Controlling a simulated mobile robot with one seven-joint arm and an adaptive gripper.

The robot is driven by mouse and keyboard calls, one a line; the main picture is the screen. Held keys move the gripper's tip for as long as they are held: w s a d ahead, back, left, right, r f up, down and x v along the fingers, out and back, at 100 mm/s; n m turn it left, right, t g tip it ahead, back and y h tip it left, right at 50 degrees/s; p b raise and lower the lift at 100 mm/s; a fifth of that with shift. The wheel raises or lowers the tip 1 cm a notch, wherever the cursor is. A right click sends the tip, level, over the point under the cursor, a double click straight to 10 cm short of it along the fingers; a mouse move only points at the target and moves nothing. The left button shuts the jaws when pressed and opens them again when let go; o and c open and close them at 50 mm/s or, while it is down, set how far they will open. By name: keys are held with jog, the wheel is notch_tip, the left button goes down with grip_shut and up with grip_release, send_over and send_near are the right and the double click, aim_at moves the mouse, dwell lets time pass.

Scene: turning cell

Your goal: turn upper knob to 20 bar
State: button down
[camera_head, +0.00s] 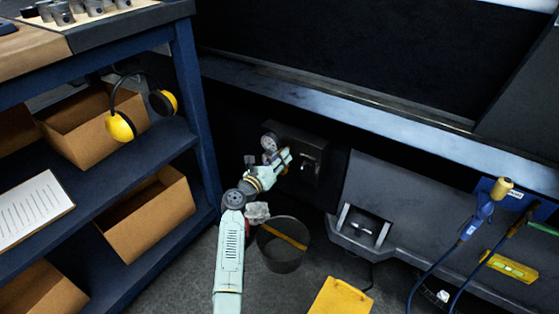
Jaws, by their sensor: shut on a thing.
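A dark control box (318,146) is fixed low on the machine front, in the middle of the head view. A round pale-faced gauge (269,142) stands at its upper left; its reading is too small to make out. My gripper (286,158) reaches the box from below left, just right of the gauge. It is shut on a knob at the box front, seemingly the upper knob, which the fingers hide. A small light part (309,163) shows on the box right of the gripper; I cannot tell whether it is another knob.
A blue shelf (188,95) with cardboard boxes (150,215) and yellow earmuffs (121,127) stands left. A yellow object (340,297) lies on the floor. Hoses and handles hang at right.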

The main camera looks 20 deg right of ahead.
jog(key=shift+m, duration=0.3)
jog(key=c, duration=1.3)
grip_release()
notch_tip(320, 180, up, 10)
